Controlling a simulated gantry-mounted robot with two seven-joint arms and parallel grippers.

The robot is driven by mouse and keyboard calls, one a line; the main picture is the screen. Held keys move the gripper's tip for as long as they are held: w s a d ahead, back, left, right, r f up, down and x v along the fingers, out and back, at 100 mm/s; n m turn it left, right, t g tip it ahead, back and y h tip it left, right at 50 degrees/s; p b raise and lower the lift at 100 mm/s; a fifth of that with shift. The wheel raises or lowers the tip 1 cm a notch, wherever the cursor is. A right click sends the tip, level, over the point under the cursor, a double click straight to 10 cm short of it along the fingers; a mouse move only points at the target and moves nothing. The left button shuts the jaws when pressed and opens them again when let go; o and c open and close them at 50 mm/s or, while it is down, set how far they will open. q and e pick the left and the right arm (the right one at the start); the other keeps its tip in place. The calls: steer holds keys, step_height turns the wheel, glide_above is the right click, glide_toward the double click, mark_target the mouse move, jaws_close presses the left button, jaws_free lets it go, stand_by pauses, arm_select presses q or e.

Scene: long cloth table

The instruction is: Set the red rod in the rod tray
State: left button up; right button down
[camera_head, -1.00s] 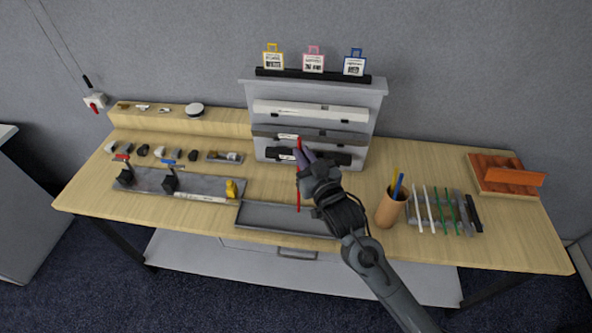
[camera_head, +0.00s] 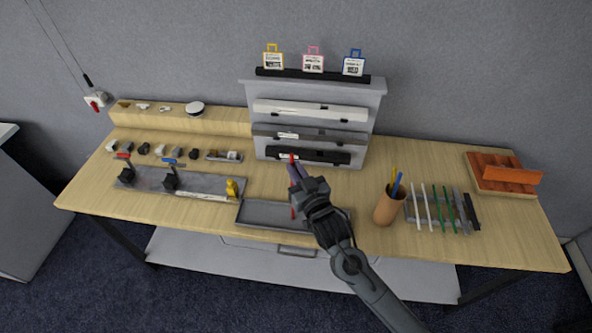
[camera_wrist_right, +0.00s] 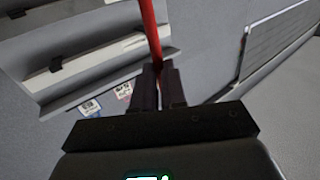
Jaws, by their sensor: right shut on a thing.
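My right gripper (camera_head: 297,177) is shut on the red rod (camera_head: 292,158) and holds it roughly upright in the head view. The rod's lower part shows against the empty grey tray (camera_head: 262,224) at the table's front middle; whether it touches the tray I cannot tell. In the right wrist view the rod (camera_wrist_right: 151,30) stands between the shut fingers (camera_wrist_right: 159,85). My left gripper is not in view.
A tan cup (camera_head: 389,208) with blue and yellow sticks stands right of my right gripper. A grey rack (camera_head: 262,92) with long bars stands behind. A grey fixture plate (camera_head: 205,186) lies left, and an orange block (camera_head: 510,177) sits far right.

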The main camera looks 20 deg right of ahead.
steer(key=shift+f, duration=0.15)
steer(key=c, duration=1.2)
jaws_free()
steer(key=shift+s, duration=0.1)
steer(key=s+d+b, duration=0.1)
steer(key=s+b, duration=0.1)
steer(key=s, duration=1)
steer(key=s+d+f+g, duration=0.1)
steer(key=s+f+g, duration=0.3)
steer(key=s, duration=0.4)
steer(key=s+d+f+g+h, duration=0.1)
steer(key=s+f+g, duration=0.4)
steer(key=s+f, duration=0.2)
steer(key=s+d+f+g, duration=0.2)
steer(key=s+f+g, duration=0.3)
steer(key=s, duration=0.4)
steer(key=shift+d+f+n+h, duration=0.1)
steer(key=shift+f+n+h, duration=0.2)
steer(key=shift+f+n, duration=0.1)
